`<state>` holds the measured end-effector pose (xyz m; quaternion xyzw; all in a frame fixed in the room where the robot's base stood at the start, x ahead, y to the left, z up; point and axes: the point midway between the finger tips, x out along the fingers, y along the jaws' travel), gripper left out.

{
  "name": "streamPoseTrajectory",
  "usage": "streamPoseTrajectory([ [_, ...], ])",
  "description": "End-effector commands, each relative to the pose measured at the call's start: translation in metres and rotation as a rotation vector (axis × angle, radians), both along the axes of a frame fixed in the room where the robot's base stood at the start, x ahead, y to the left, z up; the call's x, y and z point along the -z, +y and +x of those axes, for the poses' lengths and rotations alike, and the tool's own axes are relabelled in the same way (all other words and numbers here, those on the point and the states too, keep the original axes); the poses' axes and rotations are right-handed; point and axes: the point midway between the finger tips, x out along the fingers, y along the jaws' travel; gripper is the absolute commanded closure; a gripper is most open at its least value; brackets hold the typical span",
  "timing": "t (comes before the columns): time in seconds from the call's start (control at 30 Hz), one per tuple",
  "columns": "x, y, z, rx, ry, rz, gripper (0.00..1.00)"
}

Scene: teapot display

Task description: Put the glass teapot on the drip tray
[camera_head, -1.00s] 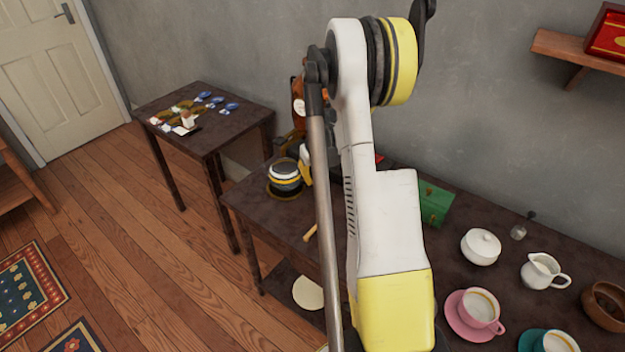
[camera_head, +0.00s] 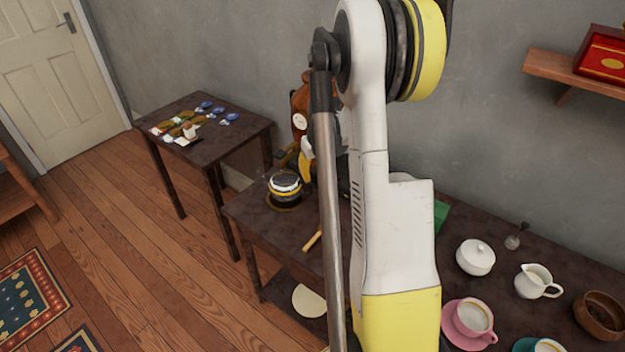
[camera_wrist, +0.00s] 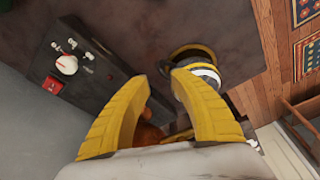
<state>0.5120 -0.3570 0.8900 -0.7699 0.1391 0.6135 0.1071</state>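My gripper (camera_wrist: 160,80) is open; its two yellow fingers lean toward each other with a gap between the tips. In the head view a bit of yellow finger (camera_head: 305,166) shows beside my arm. A round pot with white and dark bands (camera_head: 285,184) stands on a dark, gold-rimmed round base near the table's left end. The pot (camera_wrist: 207,74) is beside the right finger in the wrist view, partly hidden by it. I cannot tell whether these are the glass teapot and drip tray. An orange-brown shape (camera_wrist: 150,130) shows between the fingers, its contact with them unclear.
A dark box with a white knob and red switch (camera_wrist: 75,72) lies left of my fingers. An orange-brown vessel (camera_head: 299,95) rises behind the pot. A white lidded bowl (camera_head: 476,258), white jug (camera_head: 537,281) and pink cup (camera_head: 472,318) stand right. My arm hides the table's middle.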

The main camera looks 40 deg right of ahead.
Motion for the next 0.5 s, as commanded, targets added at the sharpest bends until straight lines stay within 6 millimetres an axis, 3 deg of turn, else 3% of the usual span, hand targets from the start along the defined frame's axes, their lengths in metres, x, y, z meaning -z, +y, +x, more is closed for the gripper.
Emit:
streamPoseTrajectory([
  [0.1,-0.020,0.002,-0.004,0.000,0.000,0.000,0.73],
  [0.37,-0.033,0.006,-0.006,-0.003,-0.003,-0.002,0.73],
  [0.5,-0.059,0.036,-0.002,-0.028,-0.022,-0.015,0.73],
])
